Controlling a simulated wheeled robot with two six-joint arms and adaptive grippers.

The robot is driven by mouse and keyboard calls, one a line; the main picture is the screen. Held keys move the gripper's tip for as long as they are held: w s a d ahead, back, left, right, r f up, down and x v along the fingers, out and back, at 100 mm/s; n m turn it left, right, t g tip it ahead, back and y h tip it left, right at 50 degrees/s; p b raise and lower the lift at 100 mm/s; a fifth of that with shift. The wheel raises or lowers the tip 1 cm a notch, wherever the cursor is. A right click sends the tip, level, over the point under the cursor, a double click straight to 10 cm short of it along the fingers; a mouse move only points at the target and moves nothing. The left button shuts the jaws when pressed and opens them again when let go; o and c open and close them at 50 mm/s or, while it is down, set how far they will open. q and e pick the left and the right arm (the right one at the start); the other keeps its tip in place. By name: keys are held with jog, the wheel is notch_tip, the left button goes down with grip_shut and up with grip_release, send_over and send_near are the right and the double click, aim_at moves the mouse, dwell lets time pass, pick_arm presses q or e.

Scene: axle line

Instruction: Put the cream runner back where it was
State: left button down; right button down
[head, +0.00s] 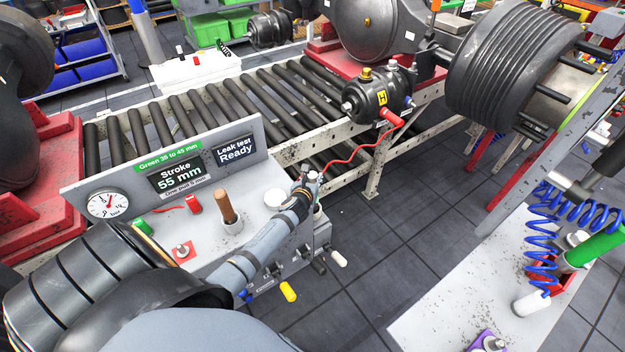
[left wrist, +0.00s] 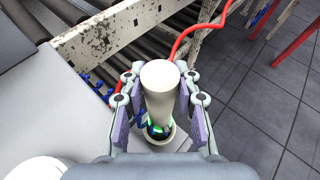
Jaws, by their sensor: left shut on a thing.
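The cream runner (left wrist: 160,85) is a pale cylinder between the two fingers of my left gripper (left wrist: 160,105), seen from above in the left wrist view. The fingers are shut on it from both sides. Just below it is a pale round cup (left wrist: 172,136) with a dark and green thing inside. I cannot tell whether the runner touches the cup. In the head view my left gripper (head: 310,180) is at the right end of the grey test bench (head: 255,225), and the runner is mostly hidden there. My right gripper does not show.
On the bench are a white disc (head: 275,198), a brown-handled piece in a cup (head: 226,207), a gauge (head: 108,204) and a screen reading "Stroke 55 mm" (head: 177,176). A red hose (head: 345,160) runs to a black cylinder (head: 380,93) on the roller line behind.

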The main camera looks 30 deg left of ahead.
pick_arm(q)
jog(key=shift+r, duration=0.15)
jog(key=c, duration=1.4)
grip_release()
jog(key=o, duration=0.4)
jog(key=shift+o, duration=0.2)
jog(key=shift+s+r, duration=0.1)
jog(key=shift+s, duration=0.15)
jog(key=p+v, duration=0.6)
jog(key=v, duration=0.4)
jog(key=shift+s+d+r, duration=0.15)
jog(key=shift+s, duration=0.1)
jog(key=shift+s+d, duration=0.2)
jog(key=shift+s, duration=0.3)
